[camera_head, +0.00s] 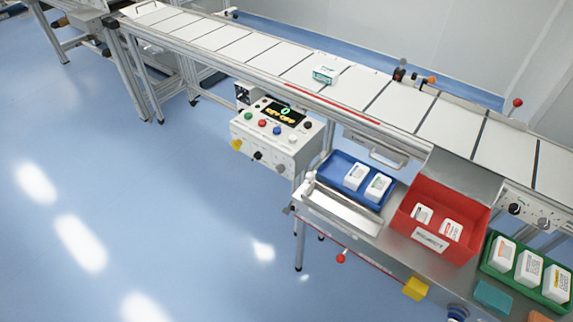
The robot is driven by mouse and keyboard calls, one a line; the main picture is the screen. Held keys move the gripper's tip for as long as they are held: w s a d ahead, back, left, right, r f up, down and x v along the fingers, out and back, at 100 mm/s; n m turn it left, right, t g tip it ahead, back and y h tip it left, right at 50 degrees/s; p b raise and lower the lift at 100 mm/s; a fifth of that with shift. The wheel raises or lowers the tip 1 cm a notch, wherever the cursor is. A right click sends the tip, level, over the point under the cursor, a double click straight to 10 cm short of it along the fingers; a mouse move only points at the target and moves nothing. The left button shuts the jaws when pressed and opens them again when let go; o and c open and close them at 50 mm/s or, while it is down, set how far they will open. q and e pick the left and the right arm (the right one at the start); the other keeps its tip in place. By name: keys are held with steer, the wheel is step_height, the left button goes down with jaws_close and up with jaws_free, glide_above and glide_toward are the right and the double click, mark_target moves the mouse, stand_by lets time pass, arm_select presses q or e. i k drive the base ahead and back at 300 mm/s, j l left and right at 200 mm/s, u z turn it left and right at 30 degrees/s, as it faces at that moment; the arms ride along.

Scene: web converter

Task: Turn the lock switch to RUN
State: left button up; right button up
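A white control box (275,138) hangs below the front edge of the conveyor near the picture's middle. Its black display (284,112) shows a green 0 and yellow text that seems to read KEY OFF. Coloured buttons sit on its top panel. Its front face carries a yellow part (236,145), a small black switch (257,155) and a grey round knob (281,168). I cannot tell which is the lock switch, and no RUN mark is readable. Neither of my grippers is in view.
A conveyor (240,48) runs diagonally, with a small white-and-teal carton (325,75) on it. To the right, a metal shelf holds a blue tray (337,160), a red bin (470,214) and a green tray (497,277), each with white cartons. The blue floor (150,190) left of the box is clear.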

mark_target(235, 144)
steer(key=z, duration=0.25)
steer(key=i+j+z, duration=0.15)
steer(key=j+z, duration=0.6)
steer(key=j, duration=0.3)
